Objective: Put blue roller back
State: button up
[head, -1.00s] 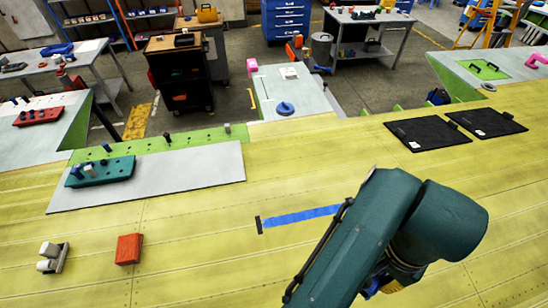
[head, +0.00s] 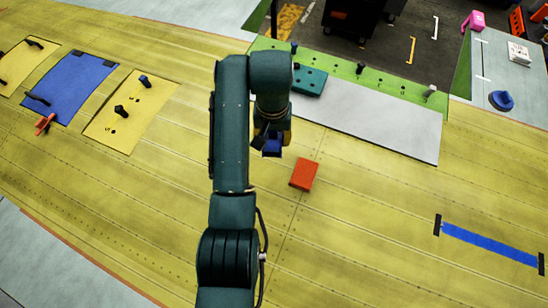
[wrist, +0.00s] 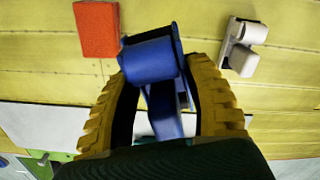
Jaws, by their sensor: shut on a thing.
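The blue roller (wrist: 150,60) is held between the yellow fingers of my gripper (wrist: 165,85) in the wrist view. Its thick blue cylinder faces away from my gripper, and its blue handle runs back between the fingers. In the head view my gripper (head: 272,132) points down over the yellow wing skin, with the blue roller (head: 272,149) showing below it. A white roller-like item (wrist: 241,47) lies on the wing to the right of my gripper in the wrist view. My arm seems to hide it in the head view.
A red-orange block (head: 304,174) lies close right of my gripper, also in the wrist view (wrist: 97,29). A teal holder (head: 309,82) is partly hidden behind my arm, by the grey sheet (head: 385,120). Blue tape (head: 490,244) lies at right. Yellow skin around the block is clear.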

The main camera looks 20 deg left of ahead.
jog(key=shift+a+f+n, duration=0.3)
jog(key=shift+a+f, duration=0.75)
jog(key=shift+f, duration=0.2)
notch_tip(320, 180, down, 10)
jog(key=shift+s+f+p, duration=0.1)
jog(key=shift+f+p, duration=0.15)
jog(key=shift+p, duration=0.25)
jog(key=o, duration=1.1)
jog(key=shift+o, duration=0.2)
jog(key=r, duration=1.2)
jog(key=shift+w+a+r+b, duration=0.15)
jog(key=shift+w+b, duration=0.05)
jog(key=shift+b, duration=0.1)
